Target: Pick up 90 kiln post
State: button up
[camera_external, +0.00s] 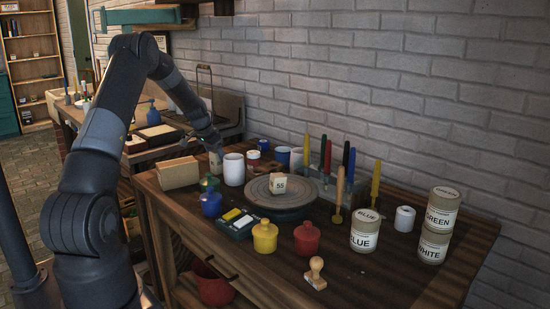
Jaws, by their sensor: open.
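My gripper (213,146) points down over the back left of the wooden worktable, behind the white mug. It is small here, and the arm partly covers its fingers. A pale beige block (215,162) stands right below it, and I cannot tell whether it is between the fingers. No number can be read on this block. Another pale block (278,184), marked 55, sits on the round grey turntable (296,206) to the right. No post marked 90 can be read in this view.
A white mug (234,169) and a green pot (209,183) stand close to the gripper. Upright tools (326,155) stand behind the turntable. Paint cans (440,212) are at right.

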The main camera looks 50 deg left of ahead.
jog(key=c, duration=1.2)
jog(key=shift+c, duration=0.2)
